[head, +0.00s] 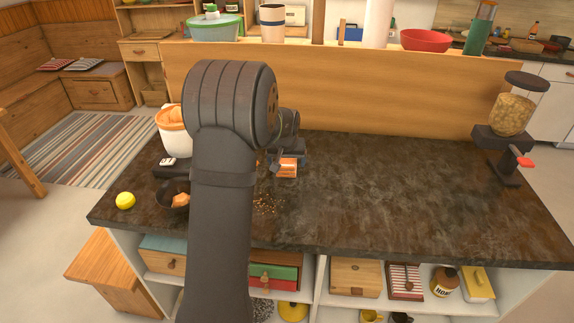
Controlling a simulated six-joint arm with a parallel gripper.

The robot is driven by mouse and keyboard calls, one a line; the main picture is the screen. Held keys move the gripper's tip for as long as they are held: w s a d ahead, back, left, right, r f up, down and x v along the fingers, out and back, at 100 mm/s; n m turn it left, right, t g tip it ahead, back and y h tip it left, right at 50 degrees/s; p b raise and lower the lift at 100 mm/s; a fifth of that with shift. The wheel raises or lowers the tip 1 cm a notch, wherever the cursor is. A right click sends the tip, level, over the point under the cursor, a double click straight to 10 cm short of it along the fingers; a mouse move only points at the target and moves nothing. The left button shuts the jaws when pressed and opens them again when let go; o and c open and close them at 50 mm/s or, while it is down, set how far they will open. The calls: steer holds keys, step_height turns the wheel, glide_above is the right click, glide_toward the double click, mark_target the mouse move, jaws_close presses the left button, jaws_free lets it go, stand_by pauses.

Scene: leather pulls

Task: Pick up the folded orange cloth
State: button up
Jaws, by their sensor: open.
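A small orange block-shaped thing with a pale band, which looks like the folded orange cloth (288,168), lies on the dark countertop (400,200) just right of my arm. My gripper (283,163) is right at it, pointing down from the wrist. It is open, but its fingers are small and partly hidden here. I cannot tell whether they touch the cloth or stand around it. My own arm covers the counter to the left of the cloth.
A white pot (175,143) with orange contents, a dark bowl (172,196) with an orange-brown piece and a yellow ball (125,200) are at left. Crumbs (265,206) lie near my arm. A grain dispenser (513,108) stands at right. A wooden panel (400,95) rises behind. The counter's middle right is clear.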

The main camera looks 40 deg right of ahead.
mark_target(287, 162)
steer(key=shift+w+d+f, duration=0.1)
steer(key=shift+f, duration=0.25)
steer(key=c, duration=1.1)
steer(key=shift+r, duration=0.1)
step_height(287, 162, up, 4)
steer(key=s+d+r, duration=0.1)
steer(key=s+r, duration=0.1)
steer(key=s, duration=0.1)
steer(key=s+r, duration=0.2)
steer(key=s, duration=0.2)
steer(key=s+d+r, duration=0.1)
steer(key=s+r, duration=0.2)
steer(key=s, duration=0.1)
steer(key=shift+s+d, duration=0.25)
steer(key=shift+d, duration=0.05)
steer(key=shift+o, duration=0.5)
